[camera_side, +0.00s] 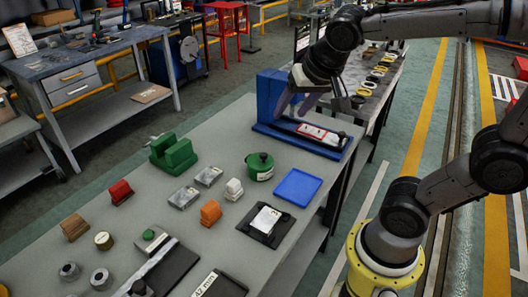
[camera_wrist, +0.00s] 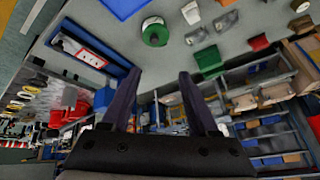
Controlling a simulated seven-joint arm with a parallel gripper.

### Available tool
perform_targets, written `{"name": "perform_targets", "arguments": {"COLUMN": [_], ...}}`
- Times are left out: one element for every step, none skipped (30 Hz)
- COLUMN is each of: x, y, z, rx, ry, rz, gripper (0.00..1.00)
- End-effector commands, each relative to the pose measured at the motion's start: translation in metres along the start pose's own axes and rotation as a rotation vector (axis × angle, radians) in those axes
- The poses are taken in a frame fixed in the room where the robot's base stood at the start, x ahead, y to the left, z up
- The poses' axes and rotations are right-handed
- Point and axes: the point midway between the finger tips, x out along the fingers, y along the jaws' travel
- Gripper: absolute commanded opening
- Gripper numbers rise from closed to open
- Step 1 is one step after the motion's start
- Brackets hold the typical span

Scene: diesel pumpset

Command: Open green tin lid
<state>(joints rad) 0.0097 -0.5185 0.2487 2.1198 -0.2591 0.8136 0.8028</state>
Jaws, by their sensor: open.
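The green tin (camera_side: 260,167) stands upright on the grey workbench, with its green lid (camera_side: 260,159) and dark knob on top. In the wrist view the green tin (camera_wrist: 155,32) shows near the top, beyond my fingertips. My gripper (camera_side: 297,103) is up by the blue frame, above and to the right of the tin and well apart from it. In the wrist view my gripper (camera_wrist: 158,78) shows two dark fingers spread apart with nothing between them.
A blue tray (camera_side: 298,187) lies right of the tin. A white block (camera_side: 234,189) and an orange block (camera_side: 210,213) stand left of it. The tall blue frame (camera_side: 268,95) with a red-and-white item stands behind. A green vise-like block (camera_side: 173,153) is further left.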

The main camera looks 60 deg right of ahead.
Motion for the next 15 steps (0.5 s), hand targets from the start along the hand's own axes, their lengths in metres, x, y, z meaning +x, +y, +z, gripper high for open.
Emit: {"name": "perform_targets", "arguments": {"x": [0.023, 0.034, 0.049, 0.059, 0.068, 0.079, 0.086, 0.092, 0.098, 0.102, 0.104, 0.107, 0.109, 0.111, 0.114], "y": [-0.007, -0.01, -0.013, -0.015, -0.016, -0.017, -0.017, -0.017, -0.016, -0.016, -0.015, -0.014, -0.013, -0.013, -0.012], "z": [-0.015, -0.021, -0.027, -0.03, -0.033, -0.034, -0.034, -0.033, -0.03, -0.029, -0.027, -0.026, -0.025, -0.025, -0.024], "rx": [0.047, 0.067, 0.087, 0.093, 0.096, 0.086, 0.08, 0.074, 0.07, 0.068, 0.067, 0.066, 0.066, 0.066, 0.067], "ry": [-0.015, -0.02, -0.027, -0.033, -0.04, -0.051, -0.061, -0.07, -0.084, -0.092, -0.099, -0.104, -0.105, -0.106, -0.107], "rz": [0.047, 0.068, 0.093, 0.111, 0.126, 0.144, 0.156, 0.166, 0.178, 0.184, 0.19, 0.193, 0.194, 0.195, 0.197], "gripper": [0.6, 0.6, 0.6, 0.6, 0.6, 0.6, 0.6, 0.6, 0.6, 0.6, 0.6, 0.6, 0.6, 0.6, 0.6]}}
